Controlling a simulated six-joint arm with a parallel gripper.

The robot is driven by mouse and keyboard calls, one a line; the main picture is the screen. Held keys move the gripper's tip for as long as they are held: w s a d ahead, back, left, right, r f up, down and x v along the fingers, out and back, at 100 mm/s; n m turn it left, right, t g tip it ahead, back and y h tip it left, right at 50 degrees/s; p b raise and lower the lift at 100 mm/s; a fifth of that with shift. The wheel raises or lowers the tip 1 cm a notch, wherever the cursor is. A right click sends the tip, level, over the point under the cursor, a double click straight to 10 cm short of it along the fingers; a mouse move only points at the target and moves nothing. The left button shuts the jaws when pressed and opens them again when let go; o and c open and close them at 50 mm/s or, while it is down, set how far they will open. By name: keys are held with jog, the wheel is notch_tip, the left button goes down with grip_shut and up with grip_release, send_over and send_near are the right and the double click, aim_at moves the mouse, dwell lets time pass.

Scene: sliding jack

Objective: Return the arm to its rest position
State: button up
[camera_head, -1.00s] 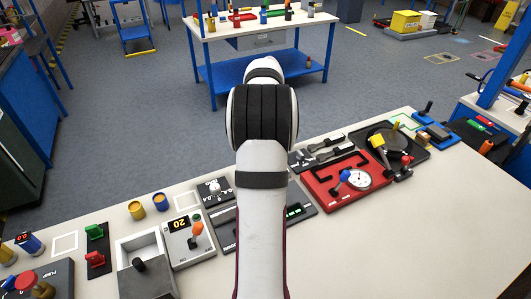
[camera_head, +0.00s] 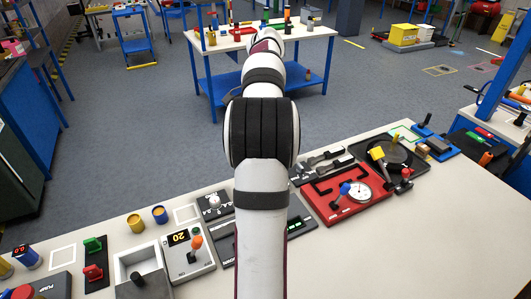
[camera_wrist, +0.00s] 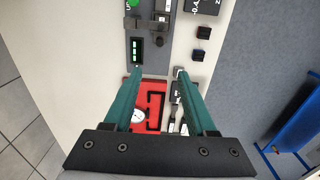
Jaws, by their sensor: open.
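My arm (camera_head: 262,210) rises through the middle of the head view and reaches away over the bench. My gripper is hidden behind my arm links there. In the wrist view my gripper (camera_wrist: 159,72) has its two teal fingers apart with nothing held between them. It is above the bench, looking down on it from a height. A grey panel with a slider (camera_wrist: 158,22) and a lit green display (camera_wrist: 136,50) lies beyond the fingertips. In the head view that panel (camera_head: 300,222) is partly covered by my arm.
A red maze panel (camera_head: 338,196) with a white dial lies right of my arm. A black turntable panel (camera_head: 390,152) lies farther right. The bench's front right (camera_head: 430,240) is clear. A blue-legged table (camera_head: 222,44) stands behind.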

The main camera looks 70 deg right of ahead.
jog(key=shift+r, duration=0.2)
jog(key=w+a+r+n, duration=0.1)
jog(key=w+a+n, duration=0.4)
jog(key=a, duration=0.5)
jog(key=w+a+r+n, duration=0.1)
jog(key=w+a+n, duration=0.2)
jog(key=w+a, duration=0.5)
jog(key=s+a+f+n+y, duration=0.1)
jog(key=s+a+n, duration=0.15)
jog(key=a, duration=0.65)
jog(key=s+a+n, duration=0.2)
jog(key=a+n, duration=0.2)
jog(key=a, duration=0.5)
jog(key=s+a+f+n, duration=0.6)
jog(key=s+a+n, duration=0.1)
jog(key=s+a, duration=0.3)
jog(key=shift+a+y, duration=0.4)
jog(key=shift+a, duration=0.5)
